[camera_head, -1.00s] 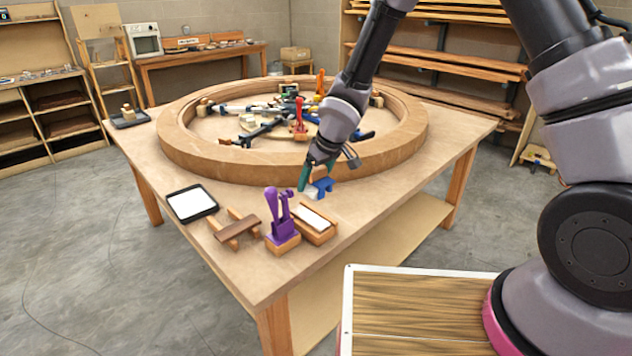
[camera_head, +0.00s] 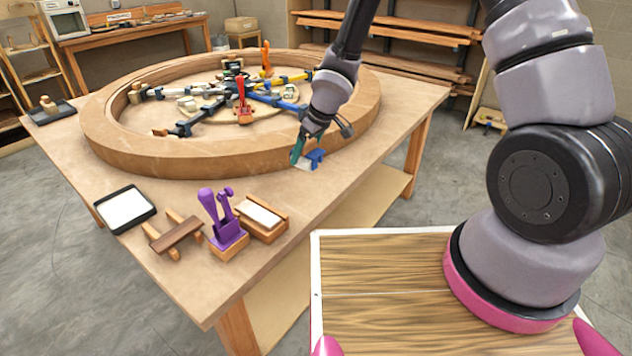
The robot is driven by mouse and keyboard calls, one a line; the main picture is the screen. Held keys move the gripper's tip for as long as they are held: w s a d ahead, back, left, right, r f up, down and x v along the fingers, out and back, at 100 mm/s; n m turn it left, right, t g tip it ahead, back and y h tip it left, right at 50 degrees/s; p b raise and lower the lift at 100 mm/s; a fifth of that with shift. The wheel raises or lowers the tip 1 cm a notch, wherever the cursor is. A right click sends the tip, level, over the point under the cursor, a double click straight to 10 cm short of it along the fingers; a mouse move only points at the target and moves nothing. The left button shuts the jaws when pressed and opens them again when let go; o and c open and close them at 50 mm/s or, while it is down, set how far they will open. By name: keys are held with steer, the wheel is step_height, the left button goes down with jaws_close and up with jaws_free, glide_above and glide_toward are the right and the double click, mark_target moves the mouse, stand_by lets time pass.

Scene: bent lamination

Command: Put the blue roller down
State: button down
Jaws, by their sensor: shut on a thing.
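The blue roller (camera_head: 313,158) shows at the near right side of the large wooden ring (camera_head: 200,162), low over the worktable. It has a blue frame and a pale part at its left. My gripper (camera_head: 298,152), with a teal finger showing, points down and is shut on the blue roller. The fingers and wrist partly hide the grip. I cannot tell whether the roller touches the tabletop (camera_head: 330,185).
A purple tool in a wooden block (camera_head: 226,236), a wooden tray with a white pad (camera_head: 260,218), a brown wooden piece (camera_head: 175,235) and a black-rimmed white tray (camera_head: 125,208) stand at the front. Clamps fill the ring. The tabletop right of the roller is clear.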

mark_target(322, 152)
steer(key=f, duration=0.3)
steer(key=w+d+f, duration=0.1)
steer(key=f, duration=0.1)
steer(key=shift+f, duration=0.35)
steer(key=shift+w+f, duration=0.1)
steer(key=shift+f, duration=2.1)
steer(key=shift+f, duration=0.15)
steer(key=shift+d+f, duration=0.15)
steer(key=shift+f, duration=0.3)
jaws_free()
steer(key=shift+f, duration=0.1)
steer(key=shift+r, duration=0.2)
steer(key=v, duration=1.3)
steer(key=shift+w+r, duration=0.1)
steer(key=shift+w, duration=0.05)
